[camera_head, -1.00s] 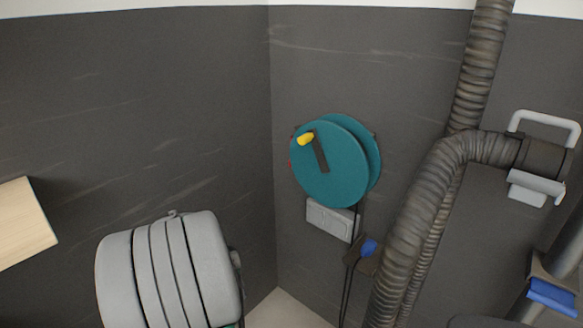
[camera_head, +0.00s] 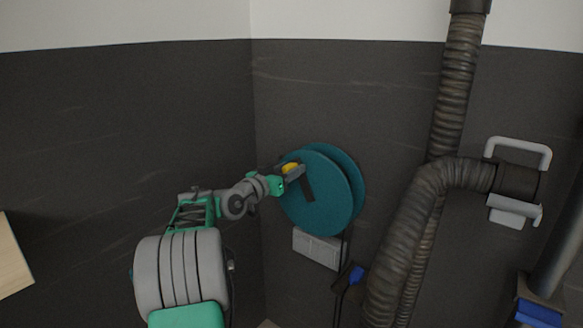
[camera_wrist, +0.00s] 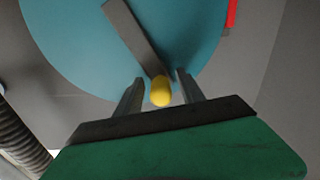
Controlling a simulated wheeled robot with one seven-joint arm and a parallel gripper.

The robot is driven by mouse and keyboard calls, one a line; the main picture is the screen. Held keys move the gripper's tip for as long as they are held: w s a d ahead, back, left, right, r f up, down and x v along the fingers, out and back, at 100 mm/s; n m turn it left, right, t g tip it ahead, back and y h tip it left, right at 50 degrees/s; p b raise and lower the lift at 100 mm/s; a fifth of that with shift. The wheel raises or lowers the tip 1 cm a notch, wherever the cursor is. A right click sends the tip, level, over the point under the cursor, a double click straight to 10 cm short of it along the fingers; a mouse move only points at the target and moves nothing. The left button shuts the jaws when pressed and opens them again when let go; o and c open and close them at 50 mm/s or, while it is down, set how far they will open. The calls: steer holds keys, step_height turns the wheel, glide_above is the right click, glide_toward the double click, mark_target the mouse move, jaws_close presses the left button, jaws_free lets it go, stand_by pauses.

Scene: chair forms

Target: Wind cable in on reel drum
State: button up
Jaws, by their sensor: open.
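The teal cable reel drum (camera_head: 323,205) is mounted on the dark wall near the corner. Its dark crank arm (camera_head: 308,190) ends in a yellow crank knob (camera_head: 291,168) at the drum's upper left. The dark cable (camera_head: 346,250) hangs down below the drum. My gripper (camera_head: 290,178) is at the knob. In the wrist view my gripper (camera_wrist: 158,88) is open, and the yellow knob (camera_wrist: 160,92) lies between its two fingers, with a gap to each side. The crank arm (camera_wrist: 136,38) runs up and left across the drum (camera_wrist: 75,45). In the head view my gripper partly hides the knob.
A grey box (camera_head: 317,249) is on the wall below the drum. A blue connector (camera_head: 356,275) hangs beside the cable. A thick ribbed hose (camera_head: 410,225) stands to the right, with a grey handle (camera_head: 519,145) beyond it. A pale wooden board (camera_head: 10,258) is at the far left.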

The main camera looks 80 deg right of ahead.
steer(key=shift+s+d, duration=0.15)
steer(key=shift+d, duration=0.25)
steer(key=shift+c, duration=0.3)
jaws_close()
